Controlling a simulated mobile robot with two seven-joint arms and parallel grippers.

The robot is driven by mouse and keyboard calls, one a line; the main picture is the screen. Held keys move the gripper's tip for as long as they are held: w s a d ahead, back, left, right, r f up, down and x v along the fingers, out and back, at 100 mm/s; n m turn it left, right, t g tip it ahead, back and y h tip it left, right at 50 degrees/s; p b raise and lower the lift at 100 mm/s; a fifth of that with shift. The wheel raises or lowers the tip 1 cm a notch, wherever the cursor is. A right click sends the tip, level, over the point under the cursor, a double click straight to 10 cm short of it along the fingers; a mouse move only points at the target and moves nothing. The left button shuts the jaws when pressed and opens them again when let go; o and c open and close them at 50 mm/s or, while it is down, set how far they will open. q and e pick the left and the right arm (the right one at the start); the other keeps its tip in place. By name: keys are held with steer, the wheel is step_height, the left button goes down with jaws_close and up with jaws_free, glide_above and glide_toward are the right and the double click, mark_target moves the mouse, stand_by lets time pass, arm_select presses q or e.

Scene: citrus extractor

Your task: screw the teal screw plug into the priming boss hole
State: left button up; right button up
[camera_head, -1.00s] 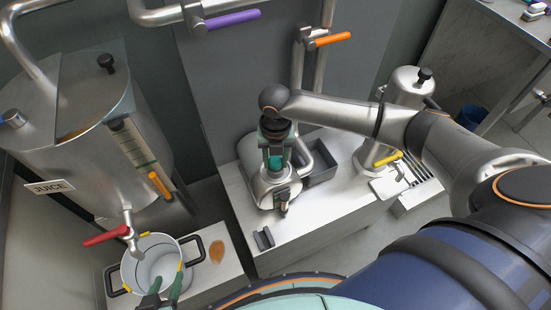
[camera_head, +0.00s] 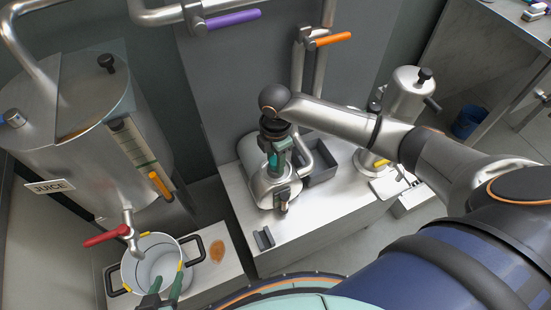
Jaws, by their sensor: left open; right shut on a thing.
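The teal screw plug (camera_head: 273,160) is in my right gripper (camera_head: 275,153), which is shut on it from above. The plug is over the top of the steel pump body (camera_head: 268,190) on the bench. The priming boss hole is hidden beneath the plug and gripper, so I cannot tell whether the plug sits in it. My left gripper (camera_head: 161,289) is open and empty at the bottom, above the front of the white pot.
The white pot (camera_head: 140,250) with black handles stands under the red-handled tap (camera_head: 106,236) of the juice tank (camera_head: 85,130). A grey open bin (camera_head: 322,172) is right of the pump. A small grey block (camera_head: 263,239) lies at the bench's front. An orange-handled valve pipe (camera_head: 331,39) rises behind.

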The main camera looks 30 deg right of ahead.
steer(key=o, duration=0.7)
steer(key=shift+o, duration=0.2)
steer(key=n, duration=1.2)
